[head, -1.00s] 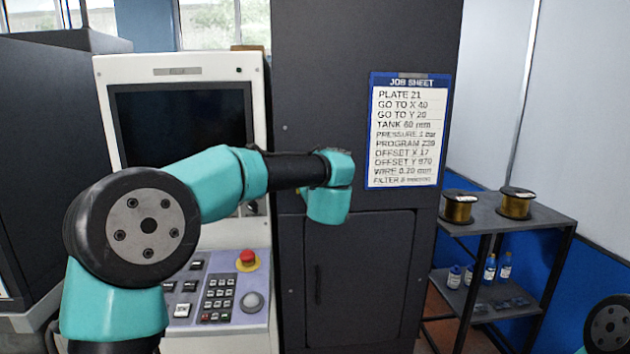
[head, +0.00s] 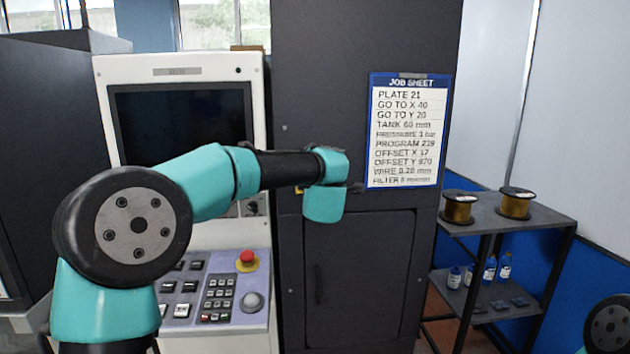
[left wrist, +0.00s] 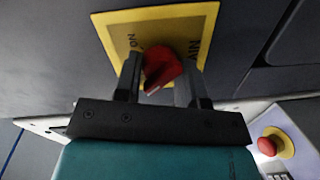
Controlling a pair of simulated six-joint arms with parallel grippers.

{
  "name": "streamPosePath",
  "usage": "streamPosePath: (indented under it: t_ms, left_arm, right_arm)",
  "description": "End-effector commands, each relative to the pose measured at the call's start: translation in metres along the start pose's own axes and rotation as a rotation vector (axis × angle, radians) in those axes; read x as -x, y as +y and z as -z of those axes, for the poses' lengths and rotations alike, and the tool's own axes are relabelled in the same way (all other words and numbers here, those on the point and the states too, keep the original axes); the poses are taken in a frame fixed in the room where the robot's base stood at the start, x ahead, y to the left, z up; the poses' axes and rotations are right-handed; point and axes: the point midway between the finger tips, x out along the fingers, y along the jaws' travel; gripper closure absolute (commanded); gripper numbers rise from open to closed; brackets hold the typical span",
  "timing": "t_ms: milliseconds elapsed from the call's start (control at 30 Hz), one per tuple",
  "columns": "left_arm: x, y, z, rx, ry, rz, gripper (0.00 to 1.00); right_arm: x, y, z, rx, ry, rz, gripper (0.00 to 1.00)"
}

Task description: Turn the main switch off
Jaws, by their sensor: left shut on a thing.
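The main switch is a red knob (left wrist: 161,70) on a yellow plate (left wrist: 203,24) in the left wrist view. Parts of the lettering show on the plate, "ON" at the left and "AIN" at the right. My left gripper (left wrist: 163,82) has one finger on each side of the knob and is shut on it. The knob's handle points down and a little left in that view. In the head view my left wrist hides the switch and the fingers in front of the dark cabinet (head: 360,260). My right gripper is out of view.
A control console (head: 205,335) with a dark screen (head: 180,120), keys and a red emergency button (head: 247,258) stands left of the cabinet. The red button also shows in the left wrist view (left wrist: 267,146). A job sheet (head: 404,130) hangs right of my wrist. A shelf (head: 500,230) holds spools and bottles.

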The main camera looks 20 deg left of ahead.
Motion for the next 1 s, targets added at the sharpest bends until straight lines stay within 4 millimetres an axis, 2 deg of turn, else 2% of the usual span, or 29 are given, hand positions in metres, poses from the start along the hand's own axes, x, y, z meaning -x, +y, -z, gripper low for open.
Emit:
streamPosePath:
  t_ms: [233, 633, 667, 900, 1000]
  left_arm:
    - [0.0001, 0.0021, 0.0014, 0.068, -0.002, -0.004, 0.86]
    - [0.0002, 0.0028, 0.0012, 0.076, -0.004, -0.005, 0.86]
    - [0.0002, 0.0029, 0.0012, 0.076, -0.004, -0.005, 0.6]
    - [0.0001, 0.0016, 0.0007, 0.074, -0.004, -0.003, 0.39]
    - [0.0001, 0.0011, 0.0005, 0.073, -0.004, -0.003, 0.39]
  right_arm:
    - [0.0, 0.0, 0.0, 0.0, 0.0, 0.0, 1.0]
    - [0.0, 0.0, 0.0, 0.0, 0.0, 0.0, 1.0]
    - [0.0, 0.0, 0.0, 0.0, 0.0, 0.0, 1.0]
    - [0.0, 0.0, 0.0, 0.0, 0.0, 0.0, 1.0]
    - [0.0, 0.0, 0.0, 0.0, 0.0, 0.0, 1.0]
